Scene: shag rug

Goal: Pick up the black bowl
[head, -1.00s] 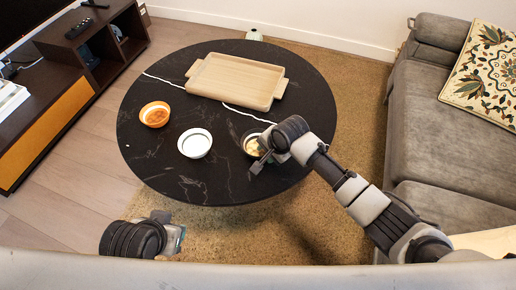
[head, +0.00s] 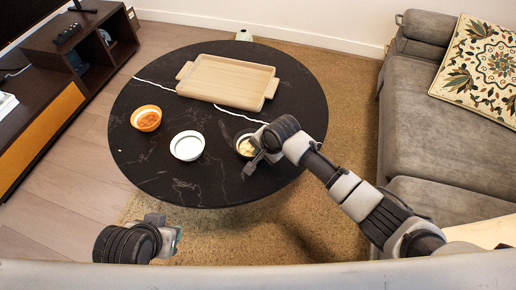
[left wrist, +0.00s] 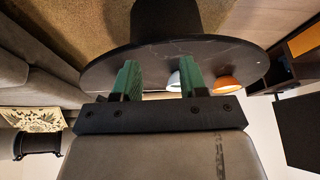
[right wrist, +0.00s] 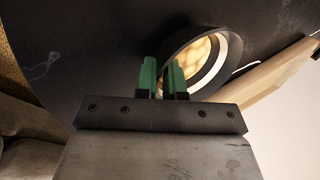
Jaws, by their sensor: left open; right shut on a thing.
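The black bowl (head: 239,146), dark outside with pale yellowish chunks inside, is at the right side of the round black table (head: 150,177). My right gripper (head: 254,161) is at its near edge and partly covers it. In the right wrist view the fingers (right wrist: 163,75) are shut on the near wall of the bowl (right wrist: 222,62). I cannot tell whether it is clear of the tabletop. My left gripper (head: 168,236) is open and empty, low in front of the table; its spread fingers show in the left wrist view (left wrist: 160,80).
A white bowl (head: 187,146) and an orange bowl (head: 147,118) stand left of the black bowl. A wooden tray (head: 228,80) lies at the back of the table. A grey sofa (head: 435,125) is at the right, a dark cabinet (head: 55,110) at the left.

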